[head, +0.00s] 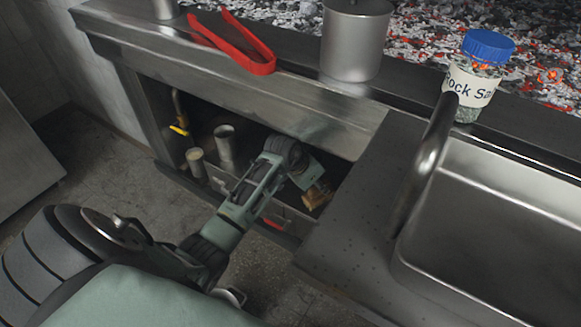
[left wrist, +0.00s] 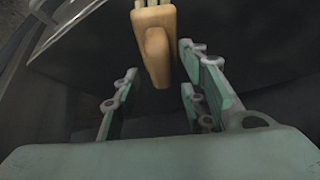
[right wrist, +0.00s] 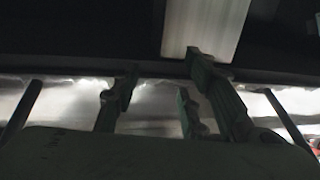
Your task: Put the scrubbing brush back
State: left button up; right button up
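A tan, wooden-looking piece (left wrist: 155,45), which may be the scrubbing brush, lies between the fingertips of my left gripper (left wrist: 158,75) in the left wrist view. The fingers are open, with a clear gap on the left and a narrow one on the right. In the head view my left arm reaches into the open shelf under the grill. A tan piece (head: 316,196) shows just past the left gripper (head: 304,178); bristles cannot be made out. My right gripper (right wrist: 155,85) is open and empty in the right wrist view. It is outside the head view.
The shelf (head: 284,213) holds metal cylinders (head: 225,146) and a yellow-and-black item (head: 180,125). On the ledge above are red tongs (head: 262,62), a metal pot (head: 354,40) and a blue-lidded salt jar (head: 473,82). A sink (head: 500,175) stands right. Hot coals lie behind.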

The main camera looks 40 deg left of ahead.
aim_at(309, 194)
pick_arm(q)
jog(key=s, duration=0.1)
jog(key=s+a+p, duration=0.1)
jog(key=s, duration=0.2)
jog(key=shift+s+a+p, duration=0.35)
jog(key=shift+s, duration=0.05)
jog(key=s+a+p, duration=0.2)
jog(key=s, duration=0.4)
jog(key=shift+s, duration=0.2)
pick_arm(e)
jog(key=s+d+f+g+h, duration=0.1)
jog(key=s+d+f+g, duration=0.1)
jog(key=s+f+g, duration=0.3)
jog(key=s+d+f+g+h, duration=0.2)
jog(key=s+d+f+g, duration=0.1)
jog(key=s+f+g, duration=0.2)
jog(key=shift+s+d+f, duration=0.15)
jog(key=shift+s+f, duration=0.95)
jog(key=shift+f, duration=1.25)
pick_arm(q)
jog(key=shift+s+a+f, duration=0.1)
jog(key=shift+a, duration=0.05)
pick_arm(e)
jog(key=shift+s, duration=0.1)
